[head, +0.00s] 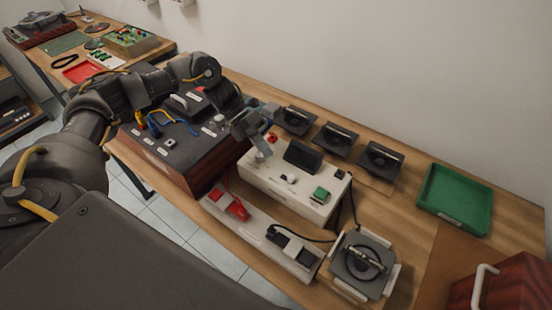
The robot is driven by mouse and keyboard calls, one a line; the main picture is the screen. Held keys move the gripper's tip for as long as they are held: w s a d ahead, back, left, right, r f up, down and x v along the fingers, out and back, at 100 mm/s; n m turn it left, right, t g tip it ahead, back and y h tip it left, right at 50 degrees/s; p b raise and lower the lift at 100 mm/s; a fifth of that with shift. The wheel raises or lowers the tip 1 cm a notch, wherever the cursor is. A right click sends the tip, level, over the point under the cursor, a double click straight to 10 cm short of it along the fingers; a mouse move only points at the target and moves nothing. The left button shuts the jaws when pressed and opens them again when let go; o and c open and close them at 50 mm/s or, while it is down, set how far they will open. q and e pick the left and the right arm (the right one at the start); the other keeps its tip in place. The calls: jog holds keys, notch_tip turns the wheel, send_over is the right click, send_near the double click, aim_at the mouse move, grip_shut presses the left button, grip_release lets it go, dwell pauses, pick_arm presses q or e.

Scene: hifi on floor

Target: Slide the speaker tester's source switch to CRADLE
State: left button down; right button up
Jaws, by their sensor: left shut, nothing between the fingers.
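The speaker tester (270,188) is a cream box on the bench with a dark screen, a red button, a green button and a small pale control (289,179) on a dark patch. I cannot read its labels, so I cannot tell which part is the source switch or where it is set. My left gripper (262,152) is shut and empty, over the tester's left end near the red button. It covers part of the top there, and I cannot tell whether it touches. A speaker sits in a cradle (347,288) at the front right. My right gripper is not in view.
A dark-topped hi-fi unit (178,148) stands left of the tester, under my arm. A power strip (250,232) with a red plug lies in front. Several black speakers (335,138) line the wall. A green tray (455,200) and a reddish wooden box (515,283) stand right.

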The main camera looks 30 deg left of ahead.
pick_arm(q)
jog(key=shift+v, duration=1.05)
